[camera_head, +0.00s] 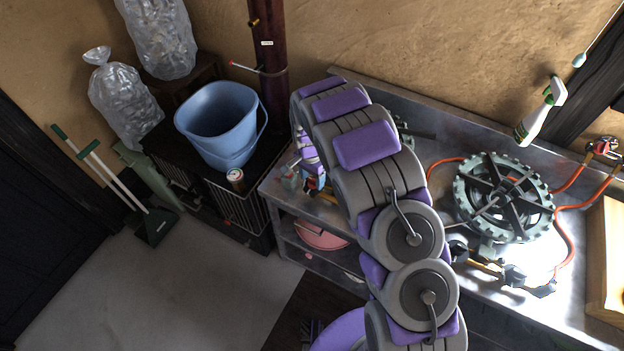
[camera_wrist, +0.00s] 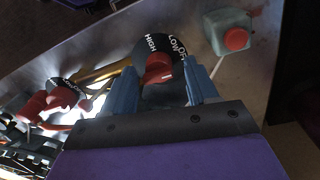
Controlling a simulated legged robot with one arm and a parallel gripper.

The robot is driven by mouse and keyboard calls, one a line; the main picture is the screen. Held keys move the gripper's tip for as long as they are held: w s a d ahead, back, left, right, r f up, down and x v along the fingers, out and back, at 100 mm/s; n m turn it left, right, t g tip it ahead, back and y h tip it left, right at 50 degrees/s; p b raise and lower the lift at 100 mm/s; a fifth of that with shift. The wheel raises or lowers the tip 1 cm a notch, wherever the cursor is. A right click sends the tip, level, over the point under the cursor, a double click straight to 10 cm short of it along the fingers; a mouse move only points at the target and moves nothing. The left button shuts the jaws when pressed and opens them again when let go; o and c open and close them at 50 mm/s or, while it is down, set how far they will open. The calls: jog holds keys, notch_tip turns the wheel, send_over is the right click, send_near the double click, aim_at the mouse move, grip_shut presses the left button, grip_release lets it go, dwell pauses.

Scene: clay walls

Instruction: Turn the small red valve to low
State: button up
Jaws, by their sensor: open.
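In the wrist view, a small red valve knob (camera_wrist: 158,68) sits on a round black dial (camera_wrist: 150,46). White lettering on the dial reads HIGH, LOW and what looks like OFF. The red handle lies nearer the HIGH side, though its exact setting is hard to tell. My gripper (camera_wrist: 163,88) is open, with one blue finger on each side of the red knob. I cannot tell whether either finger touches it.
A second red valve (camera_wrist: 62,98) with a dark dial is at the left of the wrist view. On the metal bench stand a round burner (camera_head: 462,190), orange hoses and a spray bottle (camera_head: 535,118).

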jog(key=shift+f, duration=0.45)
jog(key=shift+r, duration=0.1)
jog(key=c, duration=1)
jog(key=shift+o, duration=0.2)
jog(key=shift+r+n, duration=0.1)
jog(key=shift+n, duration=0.2)
jog(key=shift+w+r+n+p, duration=0.1)
jog(key=shift+n+p, duration=1.05)
jog(key=shift+n, duration=0.05)
jog(key=shift+n+p, duration=1.2)
jog(key=shift+n, duration=0.6)
jog(key=shift+t, duration=0.3)
